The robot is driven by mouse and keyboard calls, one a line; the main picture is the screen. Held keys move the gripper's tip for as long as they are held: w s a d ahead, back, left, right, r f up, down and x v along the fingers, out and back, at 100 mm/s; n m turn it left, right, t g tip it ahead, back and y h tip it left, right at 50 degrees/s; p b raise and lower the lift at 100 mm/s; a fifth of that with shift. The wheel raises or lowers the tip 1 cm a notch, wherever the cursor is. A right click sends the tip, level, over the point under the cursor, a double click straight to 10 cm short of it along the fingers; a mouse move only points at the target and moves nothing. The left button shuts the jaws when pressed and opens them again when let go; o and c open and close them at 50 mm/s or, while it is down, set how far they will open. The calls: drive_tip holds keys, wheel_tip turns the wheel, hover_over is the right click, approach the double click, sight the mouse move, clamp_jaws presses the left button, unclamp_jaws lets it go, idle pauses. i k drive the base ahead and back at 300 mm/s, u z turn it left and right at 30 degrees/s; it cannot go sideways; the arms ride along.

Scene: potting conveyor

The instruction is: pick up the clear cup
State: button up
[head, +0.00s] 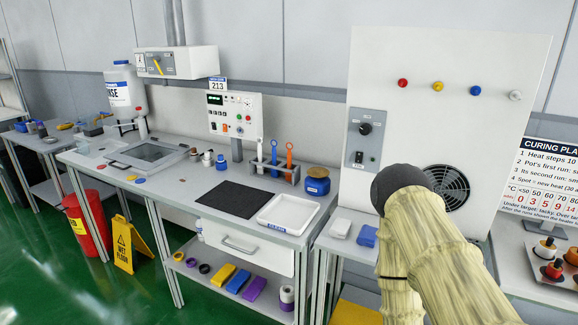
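I cannot make out a clear cup for certain in the head view. A small pale, see-through shape (113,133) stands under the rinse bottle at the back left of the workbench, but it is too small to identify. My arm, in a pale ribbed sleeve with a dark rounded joint, rises at the right in front of the white panel. My gripper does not show.
The workbench (165,188) holds a sink (152,153), a black mat (228,198), a white tray (283,213), a tool rack (280,172) and a blue jar (317,182). A yellow wet-floor sign (125,245) and red bin (86,225) stand at the left.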

sight(82, 146)
drive_tip(key=k, duration=0.4)
drive_tip(key=u, duration=0.8)
drive_tip(key=i, duration=0.25)
drive_tip(key=u, duration=1)
drive_tip(key=i, duration=1.4)
drive_tip(key=u, duration=0.75)
drive_tip(key=i, duration=1.7)
drive_tip(key=z, duration=0.25)
drive_tip(key=i, duration=1.5)
drive_tip(key=z, duration=1.75)
drive_tip(key=i, duration=1)
drive_tip(key=z, duration=0.95)
